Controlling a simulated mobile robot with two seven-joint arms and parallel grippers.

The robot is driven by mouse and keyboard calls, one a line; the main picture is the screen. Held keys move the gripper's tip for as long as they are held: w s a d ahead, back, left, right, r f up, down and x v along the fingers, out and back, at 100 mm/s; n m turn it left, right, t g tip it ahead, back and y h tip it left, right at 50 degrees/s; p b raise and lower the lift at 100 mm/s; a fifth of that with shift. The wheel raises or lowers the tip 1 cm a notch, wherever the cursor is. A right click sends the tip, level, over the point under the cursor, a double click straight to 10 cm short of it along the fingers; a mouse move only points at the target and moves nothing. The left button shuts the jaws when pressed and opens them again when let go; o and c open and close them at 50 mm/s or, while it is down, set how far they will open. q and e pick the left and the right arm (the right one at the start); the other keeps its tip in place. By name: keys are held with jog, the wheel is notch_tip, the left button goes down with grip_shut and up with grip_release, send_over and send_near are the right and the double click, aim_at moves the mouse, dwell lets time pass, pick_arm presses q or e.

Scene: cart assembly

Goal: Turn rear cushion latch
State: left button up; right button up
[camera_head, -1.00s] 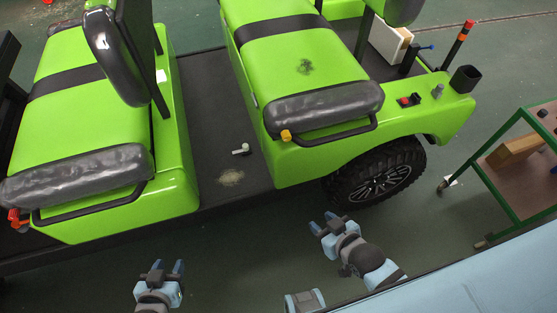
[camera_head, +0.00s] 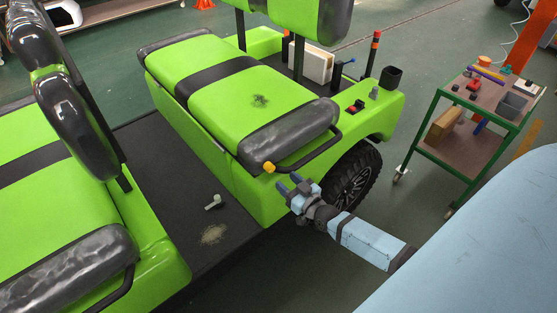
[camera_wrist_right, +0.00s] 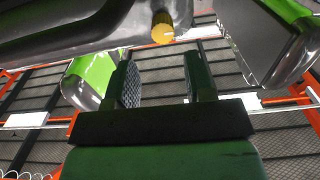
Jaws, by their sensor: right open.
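A yellow latch knob (camera_head: 269,167) sits at the lower front corner of the green seat cushion (camera_head: 205,75) with the dark end bolster, beside a black handrail. In the right wrist view the yellow knob (camera_wrist_right: 162,28) hangs under a dark bolster, ahead of and between the fingers. My right gripper (camera_head: 290,184) is beside the cart, just below and right of the knob. Its fingers (camera_wrist_right: 163,78) are spread, with nothing between them, and apart from the knob. My left gripper is not in view.
A second green seat (camera_head: 55,200) stands at the left. A grey lever (camera_head: 213,202) lies on the dark cart floor. The cart's wheel (camera_head: 352,182) is behind my right gripper. A green trolley (camera_head: 433,130) with tools stands at the right, with open floor around it.

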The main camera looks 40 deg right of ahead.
aim_at(272, 170)
jog(key=w+b, duration=0.1)
jog(key=w, duration=0.1)
jog(key=w+b, duration=0.1)
jog(key=w, duration=0.2)
jog(key=w+b, duration=0.1)
jog(key=w, duration=0.2)
jog(key=shift+a+f, duration=0.2)
jog(key=shift+a, duration=0.2)
jog(key=shift+s+r, duration=0.1)
jog(key=shift+s, duration=0.1)
jog(key=c, duration=0.5)
jog(key=m, duration=0.7)
jog(key=shift+m, duration=0.3)
jog(key=shift+c, duration=0.2)
jog(key=m, duration=0.4)
jog(key=shift+m, duration=0.3)
jog(key=m, duration=0.6)
jog(key=o, duration=0.8)
jog(key=shift+s, duration=0.1)
